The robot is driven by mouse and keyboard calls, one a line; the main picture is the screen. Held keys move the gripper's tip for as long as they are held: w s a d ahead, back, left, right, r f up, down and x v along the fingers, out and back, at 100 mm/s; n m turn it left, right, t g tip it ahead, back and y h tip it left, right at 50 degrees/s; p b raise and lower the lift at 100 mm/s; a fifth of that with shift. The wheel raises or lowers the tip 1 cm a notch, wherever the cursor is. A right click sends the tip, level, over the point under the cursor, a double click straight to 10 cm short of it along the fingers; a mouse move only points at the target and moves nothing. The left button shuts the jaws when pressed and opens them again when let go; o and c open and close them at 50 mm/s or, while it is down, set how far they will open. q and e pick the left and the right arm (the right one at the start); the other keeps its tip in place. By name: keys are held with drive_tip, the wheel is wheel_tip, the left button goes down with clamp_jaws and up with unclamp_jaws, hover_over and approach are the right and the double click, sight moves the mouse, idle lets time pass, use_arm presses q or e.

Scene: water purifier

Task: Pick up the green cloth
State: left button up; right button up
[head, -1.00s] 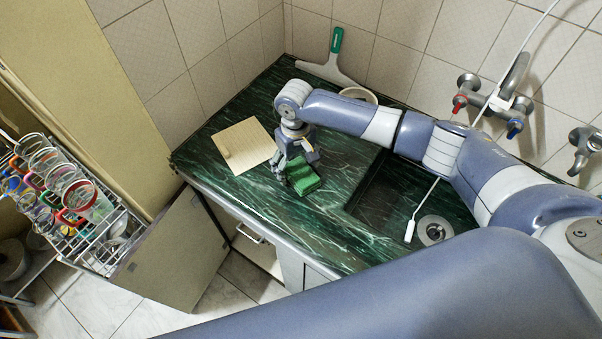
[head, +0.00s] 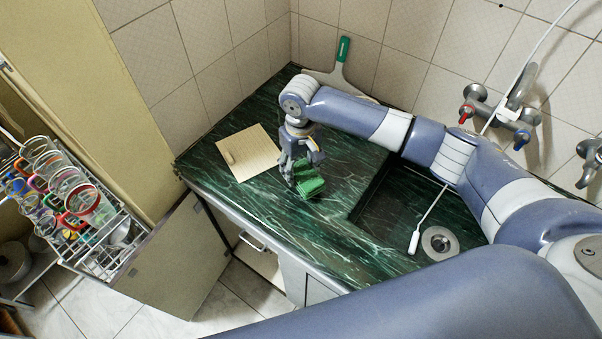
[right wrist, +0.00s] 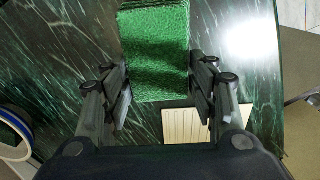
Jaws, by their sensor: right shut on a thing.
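The green cloth (head: 309,182) is over the dark green marble counter, right of the wooden board. It looks folded or bunched. My right gripper (head: 301,170) points down over it and is shut on it. In the right wrist view the cloth (right wrist: 156,50) lies between the two fingers (right wrist: 160,95), with its upper part reaching past them. I cannot tell whether the cloth is clear of the counter. My left gripper is in neither view.
A pale wooden board (head: 255,160) lies left of the cloth. The sink (head: 400,215) is to the right, with a drain and a hanging white stick. A green-handled squeegee (head: 343,60) leans at the back wall. A rack of cups (head: 65,195) stands at left.

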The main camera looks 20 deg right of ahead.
drive_tip(key=s+a, duration=0.2)
drive_tip(key=s, duration=0.3)
drive_tip(key=s+a+r+b, duration=0.1)
drive_tip(key=s+a, duration=0.1)
drive_tip(key=s, duration=0.2)
drive_tip(key=s+a+r+b, duration=0.1)
drive_tip(key=s+a, duration=0.1)
drive_tip(key=s, duration=0.3)
drive_tip(key=shift+s+a, duration=0.1)
drive_tip(key=shift+s, duration=0.25)
drive_tip(key=d+r+m, duration=0.3)
drive_tip(key=d+r, duration=0.7)
drive_tip(key=r, duration=0.2)
drive_tip(key=shift+s+d+r, duration=0.25)
drive_tip(key=shift+s+d, duration=0.1)
drive_tip(key=shift+s, duration=0.1)
drive_tip(key=shift+f, duration=0.1)
